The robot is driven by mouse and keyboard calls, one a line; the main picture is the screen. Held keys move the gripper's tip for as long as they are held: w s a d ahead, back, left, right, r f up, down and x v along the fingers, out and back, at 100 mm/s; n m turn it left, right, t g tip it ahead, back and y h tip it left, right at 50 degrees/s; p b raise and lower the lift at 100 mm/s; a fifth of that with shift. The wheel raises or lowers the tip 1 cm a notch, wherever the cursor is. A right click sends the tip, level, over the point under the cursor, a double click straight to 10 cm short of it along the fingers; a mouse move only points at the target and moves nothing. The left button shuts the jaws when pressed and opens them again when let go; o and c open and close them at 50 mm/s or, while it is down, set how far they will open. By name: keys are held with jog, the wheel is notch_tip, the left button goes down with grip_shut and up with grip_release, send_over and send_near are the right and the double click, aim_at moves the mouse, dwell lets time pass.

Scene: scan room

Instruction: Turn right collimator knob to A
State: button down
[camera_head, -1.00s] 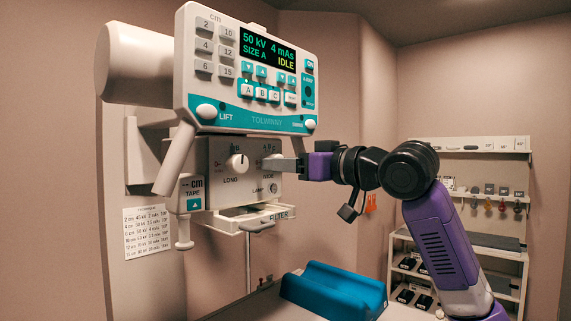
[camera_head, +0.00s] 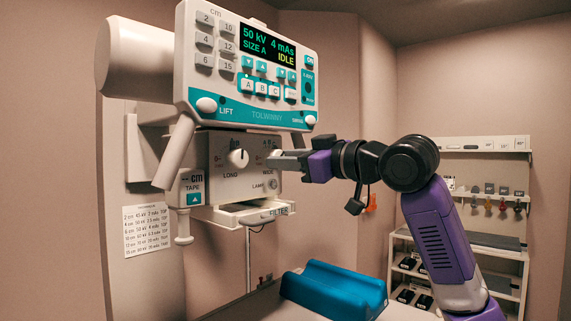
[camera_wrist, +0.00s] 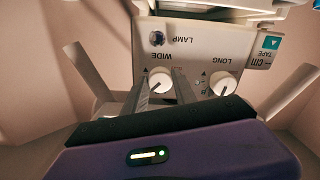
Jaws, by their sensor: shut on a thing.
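The right collimator knob, marked WIDE, is a round white knob (camera_wrist: 160,82) on the white collimator box (camera_head: 217,190). It shows upside down in the wrist view, between the two grey fingers of my gripper (camera_wrist: 162,76). My gripper (camera_head: 275,160) is shut on this knob, which the fingers hide in the head view. The letters above it in the head view are partly covered, and I cannot tell clearly which one it points to. The left knob, marked LONG, is white (camera_head: 238,158) and stands free; it also shows at the right in the wrist view (camera_wrist: 222,83).
The control panel (camera_head: 251,110) reads 50 kV, 4 mAs, SIZE A, IDLE, and hangs just above the box. A LAMP button (camera_wrist: 157,38) and the FILTER tray (camera_head: 240,213) are close by. A blue cradle (camera_head: 335,291) lies below. A shelf rack (camera_head: 487,240) stands at the right.

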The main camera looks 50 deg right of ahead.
jog(key=n+b, duration=0.3)
jog(key=n, duration=0.8)
jog(key=shift+n, duration=0.4)
dwell(0.3)
jog(key=c, duration=1)
grip_release()
jog(key=s+b, duration=0.2)
jog(key=s, duration=0.6)
jog(key=shift+d, duration=0.15)
jog(key=shift+w, duration=0.1)
